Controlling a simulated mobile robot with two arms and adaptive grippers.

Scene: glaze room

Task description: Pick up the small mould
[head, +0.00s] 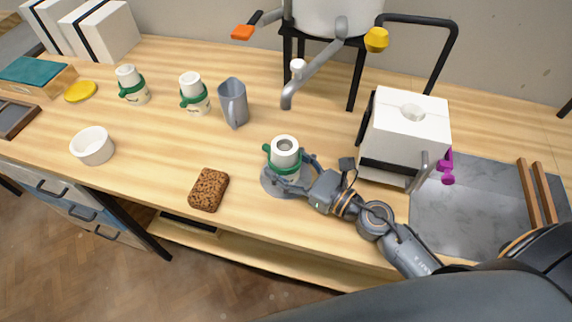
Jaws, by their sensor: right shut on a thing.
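A small white mould (285,152) with a green band stands upright on a grey round disc (268,183) near the front of the wooden bench. My right gripper (291,173) reaches in from the right and is shut around this mould's lower part. Its fingers partly hide the band and base, so I cannot tell whether the mould touches the disc. Two similar white pieces with green bands stand farther back left, one in the middle (191,86) and one at the left (128,77). My left gripper is not in view.
A grey jug (233,103), brown sponge (209,190) and white bowl (92,146) stand left of the held mould. A grey spout (314,75) hangs behind. Bench between sponge and jug is clear.

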